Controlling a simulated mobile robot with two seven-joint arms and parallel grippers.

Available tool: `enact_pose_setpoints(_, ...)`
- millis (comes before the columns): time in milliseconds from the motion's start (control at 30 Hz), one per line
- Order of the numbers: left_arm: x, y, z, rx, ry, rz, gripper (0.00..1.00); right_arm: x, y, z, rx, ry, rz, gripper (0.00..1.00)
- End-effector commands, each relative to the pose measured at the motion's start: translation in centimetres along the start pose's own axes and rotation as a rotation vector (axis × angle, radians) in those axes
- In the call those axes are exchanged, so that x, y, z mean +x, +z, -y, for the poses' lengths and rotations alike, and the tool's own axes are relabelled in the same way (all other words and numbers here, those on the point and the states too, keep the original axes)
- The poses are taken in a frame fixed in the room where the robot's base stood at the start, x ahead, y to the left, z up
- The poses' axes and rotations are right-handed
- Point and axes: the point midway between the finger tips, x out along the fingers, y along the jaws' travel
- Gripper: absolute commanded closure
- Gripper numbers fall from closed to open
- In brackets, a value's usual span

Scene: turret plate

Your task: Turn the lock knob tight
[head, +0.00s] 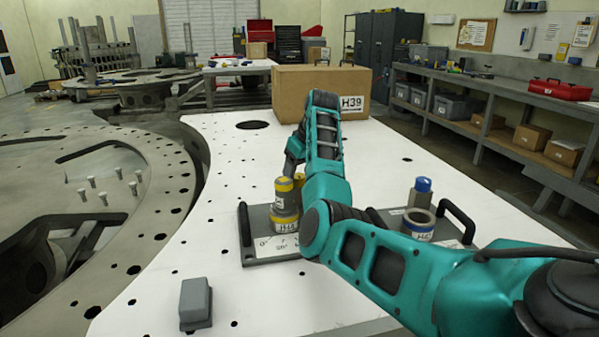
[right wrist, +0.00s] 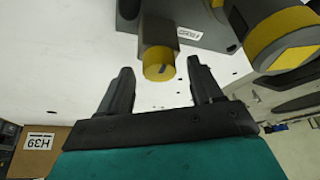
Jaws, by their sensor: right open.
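In the right wrist view a small knob (right wrist: 158,63) with a yellow end and a dark mark stands on a grey block. My right gripper (right wrist: 160,74) is open, with one finger on each side of the knob and gaps showing. In the head view a yellow-topped cylinder (head: 285,195) stands on the left of the grey fixture plate (head: 262,250), with a second yellow top (head: 299,180) just behind it. My right arm hides part of the plate and the gripper's fingers there. My left gripper is not in view.
A larger yellow-ended cylinder (right wrist: 285,38) is close to the right finger in the wrist view. A blue-topped post (head: 422,188), a ring (head: 418,224) and a black handle (head: 457,220) stand at the plate's right. A cardboard box (head: 290,88) is behind; a grey block (head: 195,303) lies in front.

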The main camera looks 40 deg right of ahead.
Motion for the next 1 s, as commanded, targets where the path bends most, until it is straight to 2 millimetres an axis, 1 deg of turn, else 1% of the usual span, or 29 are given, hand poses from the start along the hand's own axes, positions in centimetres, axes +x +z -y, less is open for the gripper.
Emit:
enact_pose_setpoints(100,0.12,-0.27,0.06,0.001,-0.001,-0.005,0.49,0.34,0.02,0.02,0.0,0.0,0.001,0.35)
enact_pose_setpoints(300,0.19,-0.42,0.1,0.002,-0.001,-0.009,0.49,0.35,0.02,0.01,0.0,0.0,0.0,0.35)
enact_pose_setpoints(367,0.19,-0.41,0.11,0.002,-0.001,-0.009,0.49,0.34,0.02,0.01,0.0,0.0,0.0,0.4)
enact_pose_setpoints(900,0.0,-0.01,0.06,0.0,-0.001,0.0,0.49,0.31,0.01,0.0,0.0,0.0,0.0,0.91)
enact_pose_setpoints(1000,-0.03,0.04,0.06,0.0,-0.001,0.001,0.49,0.3,0.01,0.0,0.002,0.001,0.0,0.91)
